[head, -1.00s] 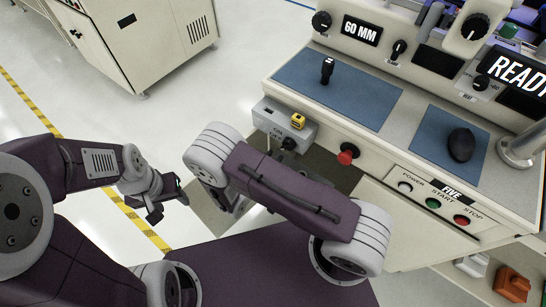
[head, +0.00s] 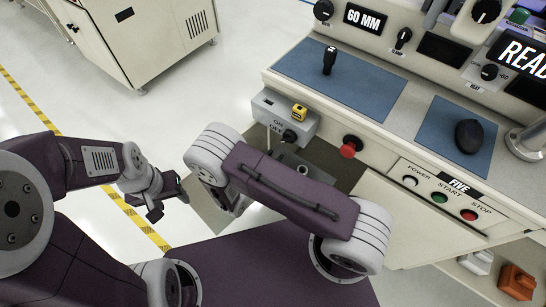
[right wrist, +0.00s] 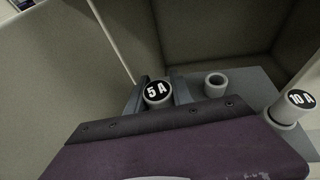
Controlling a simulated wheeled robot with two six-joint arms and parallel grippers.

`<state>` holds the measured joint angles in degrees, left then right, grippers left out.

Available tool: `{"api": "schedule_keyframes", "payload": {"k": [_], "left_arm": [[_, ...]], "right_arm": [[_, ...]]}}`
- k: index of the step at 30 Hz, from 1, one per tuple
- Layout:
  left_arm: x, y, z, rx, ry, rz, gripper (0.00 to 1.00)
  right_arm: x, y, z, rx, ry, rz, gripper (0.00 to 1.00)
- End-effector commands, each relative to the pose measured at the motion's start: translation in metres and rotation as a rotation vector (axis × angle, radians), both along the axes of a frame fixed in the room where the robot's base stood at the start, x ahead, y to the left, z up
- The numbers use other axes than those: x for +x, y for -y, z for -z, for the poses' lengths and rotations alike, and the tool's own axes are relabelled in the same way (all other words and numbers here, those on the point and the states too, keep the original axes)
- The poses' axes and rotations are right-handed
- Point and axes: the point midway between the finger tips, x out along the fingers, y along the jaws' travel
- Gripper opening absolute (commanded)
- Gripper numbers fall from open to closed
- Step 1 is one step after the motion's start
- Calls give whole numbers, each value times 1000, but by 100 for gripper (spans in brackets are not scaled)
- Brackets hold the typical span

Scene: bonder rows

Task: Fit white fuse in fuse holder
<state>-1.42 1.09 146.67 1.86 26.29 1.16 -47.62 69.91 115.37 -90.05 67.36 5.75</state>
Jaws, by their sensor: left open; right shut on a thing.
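In the right wrist view, a pale grey-white fuse with a black "5 A" cap (right wrist: 157,93) stands between the dark fingers of my right gripper (right wrist: 159,96), which is shut on it. A grey block (right wrist: 245,90) lies beside it, with an empty round socket (right wrist: 215,82) just to the right of the fuse. The fuse's lower end is hidden, so I cannot tell how it stands to the block. In the head view my right gripper (head: 236,203) is mostly hidden by its own arm. My left gripper (head: 168,200) is open and empty, away from the bench.
A second fuse marked "10 A" (right wrist: 298,103) stands at the right in the wrist view. Open floor lies to the left.

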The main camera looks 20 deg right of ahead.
Motion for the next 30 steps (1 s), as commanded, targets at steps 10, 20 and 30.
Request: {"api": "schedule_keyframes", "payload": {"k": [10, 20, 30], "left_arm": [[0, 0, 3, 0, 0, 0, 53], [0, 0, 16, 0, 0, 0, 53], [0, 0, 22, 0, 0, 0, 53]], "right_arm": [[0, 0, 3, 0, 0, 0, 0], [0, 0, 20, 0, 0, 0, 0], [0, 0, 27, 0, 0, 0, 0]]}}
